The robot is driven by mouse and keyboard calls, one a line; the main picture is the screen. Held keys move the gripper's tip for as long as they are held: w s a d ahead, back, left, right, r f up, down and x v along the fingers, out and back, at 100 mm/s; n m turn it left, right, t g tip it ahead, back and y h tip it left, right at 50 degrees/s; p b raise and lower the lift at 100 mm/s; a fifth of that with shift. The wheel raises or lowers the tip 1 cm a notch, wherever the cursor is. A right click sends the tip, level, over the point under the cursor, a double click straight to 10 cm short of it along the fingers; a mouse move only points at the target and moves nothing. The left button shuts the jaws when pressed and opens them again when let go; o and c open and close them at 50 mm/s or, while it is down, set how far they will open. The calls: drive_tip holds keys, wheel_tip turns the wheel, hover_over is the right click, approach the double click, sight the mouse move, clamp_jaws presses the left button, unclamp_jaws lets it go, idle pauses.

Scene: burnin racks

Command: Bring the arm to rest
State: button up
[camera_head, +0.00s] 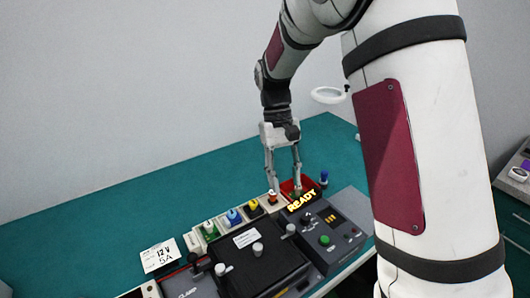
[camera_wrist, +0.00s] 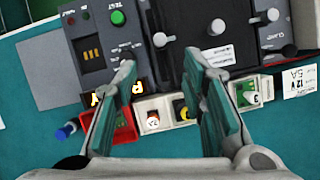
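My gripper (camera_head: 285,191) hangs pointing down over the row of small coloured parts behind the black test fixture (camera_head: 253,266). In the wrist view my gripper (camera_wrist: 159,62) has its two fingers spread apart with nothing held between them. A red tray (camera_wrist: 124,132) is partly hidden by the left finger. I cannot tell how high the fingertips are above these.
A grey control box (camera_head: 335,238) with a green button and a lit READY sign stands right of the fixture. A blue-topped part (camera_head: 323,177) stands beside the red tray. A 12 V 5A card (camera_head: 159,255) lies at left. The back of the green table (camera_head: 190,182) is clear.

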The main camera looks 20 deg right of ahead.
drive_tip(key=s+r+t, duration=0.4)
drive_tip(key=s+r, duration=0.4)
drive_tip(key=r, duration=0.3)
drive_tip(key=s+r+t, duration=0.4)
drive_tip(key=s+t, duration=0.2)
drive_tip(key=s, duration=0.6)
drive_tip(key=shift+s+d+r+m, duration=0.2)
drive_tip(key=shift+d+m, duration=0.05)
drive_tip(key=shift+m, duration=0.15)
